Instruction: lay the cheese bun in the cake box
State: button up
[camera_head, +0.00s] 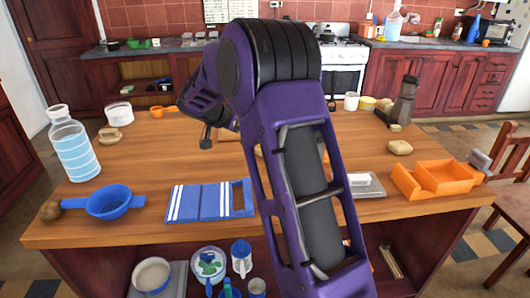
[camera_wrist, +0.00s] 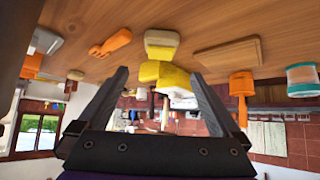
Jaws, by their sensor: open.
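An open orange box (camera_head: 447,178), which looks like the cake box, sits at the right front of the wooden table with its lid folded out. A tan, rounded bun (camera_head: 400,147) lies behind it, and a similar tan piece (camera_head: 109,134) lies at the left. I cannot tell for sure which is the cheese bun. My gripper (camera_wrist: 159,73) is open and empty. In the wrist view, yellow blocks and a tan piece (camera_wrist: 162,39) show beyond and between the fingers, apart from them. My arm hides the table's middle in the head view.
A water bottle (camera_head: 74,146), a blue strainer (camera_head: 109,203) and a blue-and-white folded item (camera_head: 210,201) stand at the left and front. A dark grinder-like object (camera_head: 404,101) stands at the back right. A chair (camera_head: 507,170) is beside the table.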

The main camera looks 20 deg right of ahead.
jog(key=x, duration=1.4)
jog(key=shift+w+d+f+p, duration=0.2)
jog(key=shift+w+f+p, duration=0.05)
jog(key=shift+f+p, duration=0.1)
jog(key=shift+r, duration=0.1)
jog(key=c, duration=1.2)
jog(key=shift+o, duration=0.2)
notch_tip(320, 180, up, 10)
jog(key=shift+f, duration=0.1)
jog(key=shift+a+r, duration=0.15)
jog(key=shift+r, duration=0.05)
jog(key=s+a+r+n+t+y+p, duration=0.1)
jog(key=s+a+n+t+y, duration=0.3)
jog(key=s+a, duration=1.4)
jog(key=n+y+p, duration=0.1)
jog(key=n, duration=0.3)
jog(key=shift+a+r+n, duration=0.2)
jog(key=shift+a+n, duration=0.2)
